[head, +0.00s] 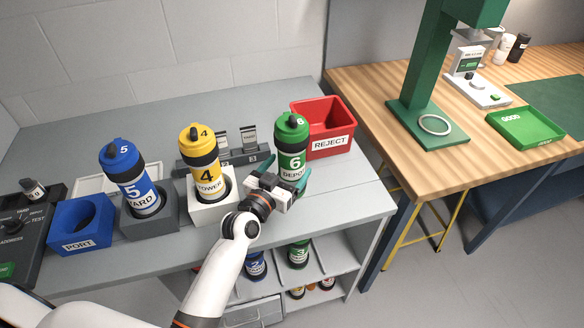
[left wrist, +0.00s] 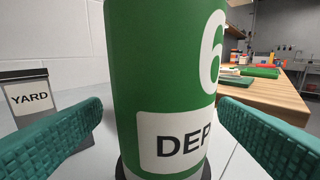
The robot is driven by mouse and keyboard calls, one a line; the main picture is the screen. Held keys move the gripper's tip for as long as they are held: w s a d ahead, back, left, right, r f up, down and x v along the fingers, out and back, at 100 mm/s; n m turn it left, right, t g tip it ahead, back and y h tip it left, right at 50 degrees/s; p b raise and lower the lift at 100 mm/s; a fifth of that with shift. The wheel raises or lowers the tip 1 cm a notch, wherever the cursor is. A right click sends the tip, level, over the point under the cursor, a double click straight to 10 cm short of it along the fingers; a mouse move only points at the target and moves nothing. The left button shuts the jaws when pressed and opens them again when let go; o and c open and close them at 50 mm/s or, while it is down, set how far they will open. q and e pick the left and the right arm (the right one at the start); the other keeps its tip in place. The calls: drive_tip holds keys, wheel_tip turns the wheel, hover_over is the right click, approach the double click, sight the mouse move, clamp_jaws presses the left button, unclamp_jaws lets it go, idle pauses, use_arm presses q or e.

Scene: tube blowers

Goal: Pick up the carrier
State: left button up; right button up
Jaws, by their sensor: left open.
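A green carrier (head: 291,140) with a black band, the number 6 and a DEPOT label stands upright near the right end of the grey bench. My left gripper (head: 284,182) is open beside its lower part, with one teal finger on each side. In the left wrist view the green carrier (left wrist: 165,75) fills the middle between the two teal fingers, with a visible gap to the left finger. Its base is partly hidden by the gripper in the head view. A yellow carrier 4 (head: 201,160) and a blue carrier 5 (head: 130,178) stand in holders to the left. My right gripper is not in view.
A red REJECT bin (head: 330,143) stands close behind and right of the green carrier. A blue PORT block (head: 80,243) is at the left. A wooden table (head: 400,165) with a green stand (head: 425,70) lies right. More carriers sit on the shelf below.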

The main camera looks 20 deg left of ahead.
use_arm(q)
drive_tip(key=x, duration=0.4)
drive_tip(key=shift+d+r, duration=0.1)
drive_tip(key=shift+d, duration=0.05)
drive_tip(key=shift+c, duration=0.6)
drive_tip(key=c, duration=0.9)
drive_tip(key=shift+r+p, duration=0.2)
drive_tip(key=shift+p, duration=0.1)
drive_tip(key=c, duration=0.3)
